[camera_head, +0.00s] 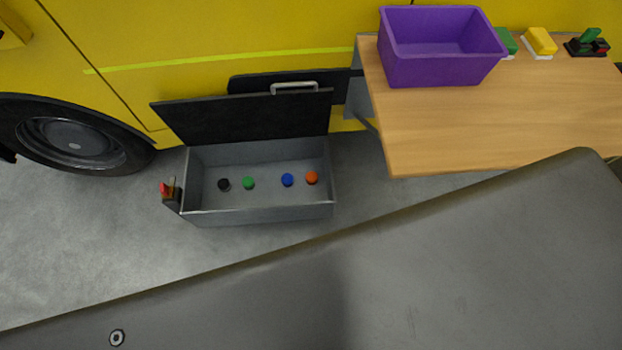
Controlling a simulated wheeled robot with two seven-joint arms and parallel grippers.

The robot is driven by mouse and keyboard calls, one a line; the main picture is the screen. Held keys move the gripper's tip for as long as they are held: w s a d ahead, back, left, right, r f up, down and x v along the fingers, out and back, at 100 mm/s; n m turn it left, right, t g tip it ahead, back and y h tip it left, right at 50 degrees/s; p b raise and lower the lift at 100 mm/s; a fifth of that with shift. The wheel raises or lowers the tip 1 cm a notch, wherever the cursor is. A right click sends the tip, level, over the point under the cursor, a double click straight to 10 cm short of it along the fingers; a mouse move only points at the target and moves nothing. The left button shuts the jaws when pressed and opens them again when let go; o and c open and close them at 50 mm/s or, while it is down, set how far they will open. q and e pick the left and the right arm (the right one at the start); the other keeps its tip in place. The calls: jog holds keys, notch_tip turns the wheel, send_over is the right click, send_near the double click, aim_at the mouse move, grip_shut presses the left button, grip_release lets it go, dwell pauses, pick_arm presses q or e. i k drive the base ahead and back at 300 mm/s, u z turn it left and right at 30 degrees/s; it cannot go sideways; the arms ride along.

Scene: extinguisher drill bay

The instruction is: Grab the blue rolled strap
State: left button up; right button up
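The blue rolled strap (287,180) shows as a small round blue piece on the floor of an open grey drawer (260,210) low on the yellow vehicle. It lies in a row with a black roll (224,184), a green roll (248,183) and an orange roll (312,178). The orange one is close on its right, the green one further off on its left. Neither of my grippers is in view.
A black panel with a handle (295,86) stands tilted behind the drawer. A small red-and-black item (170,192) is at its left edge. A wooden table (450,130) holds a purple bin (440,68) and several small items. A large grey surface fills the foreground.

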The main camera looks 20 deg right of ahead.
aim_at(288, 180)
jog(key=z, duration=3.65)
jog(key=k, duration=1.25)
jog(key=u, duration=1.35)
